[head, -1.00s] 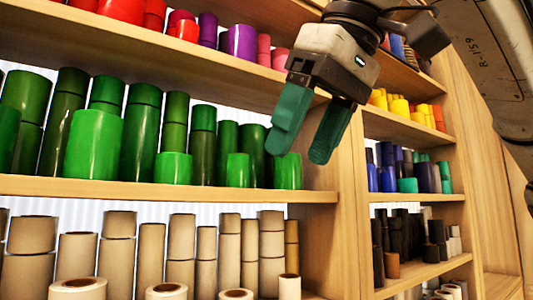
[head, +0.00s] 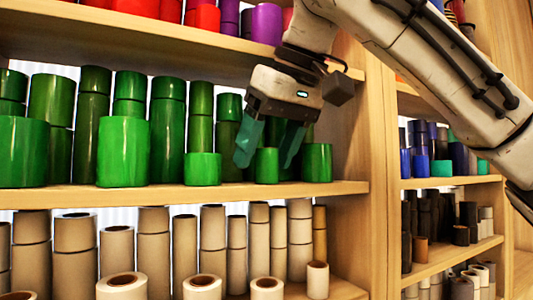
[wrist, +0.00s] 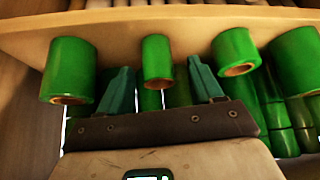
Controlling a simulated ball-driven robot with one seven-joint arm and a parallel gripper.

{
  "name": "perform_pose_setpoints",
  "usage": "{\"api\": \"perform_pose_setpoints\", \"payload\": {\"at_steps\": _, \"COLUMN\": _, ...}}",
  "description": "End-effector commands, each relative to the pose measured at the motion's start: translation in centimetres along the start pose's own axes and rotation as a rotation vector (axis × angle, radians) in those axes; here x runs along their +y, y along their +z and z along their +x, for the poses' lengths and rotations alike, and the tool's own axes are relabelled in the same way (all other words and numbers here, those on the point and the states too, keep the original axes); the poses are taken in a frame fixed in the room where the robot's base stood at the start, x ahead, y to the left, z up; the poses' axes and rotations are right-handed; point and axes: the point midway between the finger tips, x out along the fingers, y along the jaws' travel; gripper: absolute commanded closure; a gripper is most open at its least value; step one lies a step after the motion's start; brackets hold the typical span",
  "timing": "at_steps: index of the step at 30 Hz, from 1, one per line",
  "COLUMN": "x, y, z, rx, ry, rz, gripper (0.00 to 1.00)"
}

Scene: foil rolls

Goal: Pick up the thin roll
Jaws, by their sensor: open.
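A thin, short bright-green roll (head: 266,166) stands upright near the front of the middle shelf. It also shows in the wrist view (wrist: 156,58), where the picture is upside down. My gripper (head: 265,157) is open, with its teal fingers pointing down around this roll, one on each side. In the wrist view the gripper (wrist: 159,68) has the roll between its fingertips, with gaps on both sides. The fingers look empty. Whether they are level with the roll in depth is hard to tell.
Wider short green rolls stand on either side, one at left (head: 202,168) and one at right (head: 318,162) near the wooden divider. Tall dark-green rolls (head: 168,130) stand behind. The shelf above (head: 150,40) holds red and purple rolls. Beige rolls (head: 153,245) fill the shelf below.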

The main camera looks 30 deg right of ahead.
Motion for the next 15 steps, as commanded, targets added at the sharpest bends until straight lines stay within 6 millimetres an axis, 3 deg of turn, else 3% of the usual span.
{"api": "perform_pose_setpoints", "payload": {"at_steps": 9, "x": 0.09, "y": 0.13, "z": 0.69, "rx": 0.000, "ry": 0.000, "rz": 0.001, "gripper": 0.34}}
{"api": "perform_pose_setpoints", "payload": {"at_steps": 15, "x": 0.07, "y": 0.13, "z": 0.66, "rx": 0.000, "ry": 0.000, "rz": 0.001, "gripper": 0.53}}
